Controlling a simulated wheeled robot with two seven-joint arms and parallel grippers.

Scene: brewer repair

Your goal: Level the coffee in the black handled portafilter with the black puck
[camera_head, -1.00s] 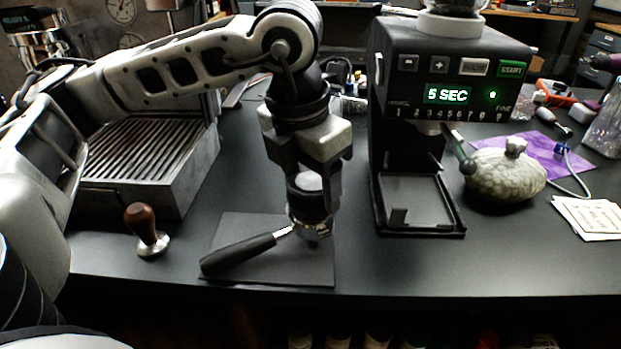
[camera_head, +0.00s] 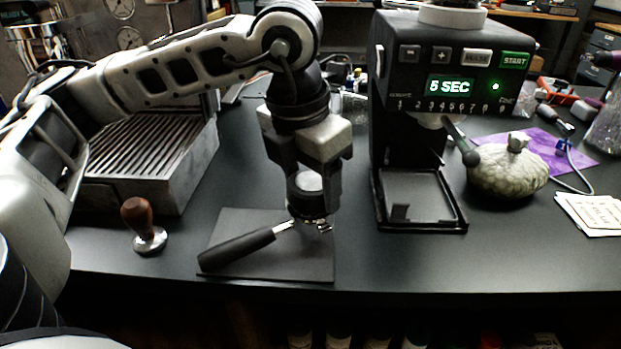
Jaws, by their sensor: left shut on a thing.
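The black handled portafilter (camera_head: 240,248) lies on a dark flat mat (camera_head: 300,262) near the table's front edge, its handle pointing to the lower left. My left gripper (camera_head: 312,192) points straight down over the portafilter's basket. It is shut on the black puck (camera_head: 307,207), a round black piece with a pale top that shows between the fingers. The puck sits at the basket's rim. The coffee inside is hidden by the puck and fingers. My right gripper is not in view.
A wooden-handled tamper (camera_head: 143,226) stands left of the mat. A grinder (camera_head: 440,100) reading "5 SEC" stands to the right, with a patterned round pot (camera_head: 507,170) beside it. A ribbed metal machine (camera_head: 150,155) is at left. White cards (camera_head: 592,213) lie far right.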

